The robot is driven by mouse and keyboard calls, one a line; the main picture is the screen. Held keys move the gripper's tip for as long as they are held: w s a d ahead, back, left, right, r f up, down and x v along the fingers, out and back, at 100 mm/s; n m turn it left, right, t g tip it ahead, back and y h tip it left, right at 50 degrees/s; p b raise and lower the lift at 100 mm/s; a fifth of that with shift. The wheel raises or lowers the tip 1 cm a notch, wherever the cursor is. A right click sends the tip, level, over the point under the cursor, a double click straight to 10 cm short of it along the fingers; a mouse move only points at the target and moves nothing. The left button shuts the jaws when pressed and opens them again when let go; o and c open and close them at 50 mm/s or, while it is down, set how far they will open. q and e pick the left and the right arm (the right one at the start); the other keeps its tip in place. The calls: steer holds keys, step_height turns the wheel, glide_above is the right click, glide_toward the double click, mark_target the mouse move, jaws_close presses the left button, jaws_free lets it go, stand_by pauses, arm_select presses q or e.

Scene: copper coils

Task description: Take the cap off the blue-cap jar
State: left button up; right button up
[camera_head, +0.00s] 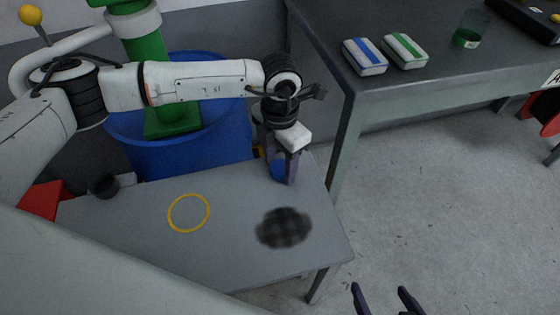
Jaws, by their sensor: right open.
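My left gripper (281,170) points down over the back right part of the small grey table (240,258). A small blue round thing (277,171), which looks like the blue cap, shows between and behind its fingertips. The fingers hide part of it, and I cannot tell whether they press on it. The body of the jar cannot be made out. My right gripper (388,300) shows only its two fingertips at the bottom edge, spread apart and empty, over the floor right of the table.
A yellow ring (188,213) and a dark blurry patch (284,228) mark the tabletop. A blue barrel (180,158) stands behind.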

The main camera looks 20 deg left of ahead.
mark_target(280, 167)
arm_select(q)
steer(key=shift+o, duration=0.4)
steer(key=shift+r, duration=0.1)
steer(key=shift+r, duration=0.3)
step_height(280, 167, up, 12)
steer(key=p, duration=0.1)
steer(key=shift+f, duration=0.15)
